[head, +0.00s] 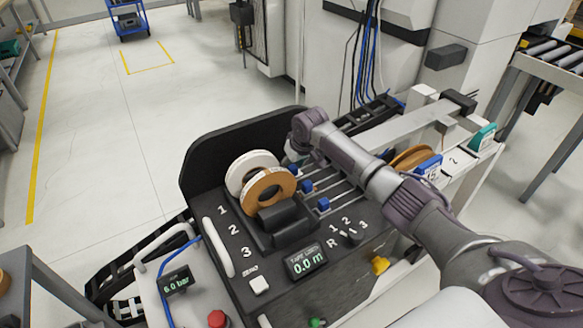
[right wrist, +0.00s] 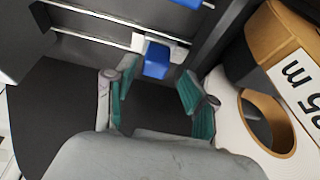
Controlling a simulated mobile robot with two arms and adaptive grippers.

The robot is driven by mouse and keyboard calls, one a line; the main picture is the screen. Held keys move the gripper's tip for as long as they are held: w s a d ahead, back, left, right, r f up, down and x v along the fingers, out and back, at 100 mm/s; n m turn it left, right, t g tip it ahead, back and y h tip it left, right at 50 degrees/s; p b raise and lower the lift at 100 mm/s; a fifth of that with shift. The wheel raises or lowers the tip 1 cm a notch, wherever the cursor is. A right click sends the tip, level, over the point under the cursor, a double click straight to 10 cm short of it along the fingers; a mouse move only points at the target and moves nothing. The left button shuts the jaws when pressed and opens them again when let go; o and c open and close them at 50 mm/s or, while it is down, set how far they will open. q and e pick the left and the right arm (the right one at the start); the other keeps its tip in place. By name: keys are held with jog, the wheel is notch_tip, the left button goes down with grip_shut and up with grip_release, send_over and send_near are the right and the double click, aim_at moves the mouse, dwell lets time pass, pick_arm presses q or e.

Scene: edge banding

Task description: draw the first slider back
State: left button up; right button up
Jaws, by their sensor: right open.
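Three blue sliders sit on metal rails on the black panel (head: 283,228) in the head view. The farthest, in line with the number 1, is the first slider (head: 292,169); the second slider (head: 307,186) and third slider (head: 323,204) are nearer. My right gripper (head: 293,156) points down beside the first slider, partly hidden by its own wrist. In the right wrist view, its green-padded fingers (right wrist: 158,92) are spread apart and empty. A blue slider knob (right wrist: 156,60), apparently the first, stands just ahead of the gap between them. My left gripper is not in view.
A white tape roll (head: 240,166) and a brown one (head: 266,197) stand left of the rails. Another brown roll (head: 412,157) lies behind my right arm; a roll (right wrist: 250,135) is close to the right finger. A white grab bar (head: 217,247) edges the panel.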

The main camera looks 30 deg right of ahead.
jog(key=shift+v, duration=2.85)
jog(key=shift+d, duration=0.15)
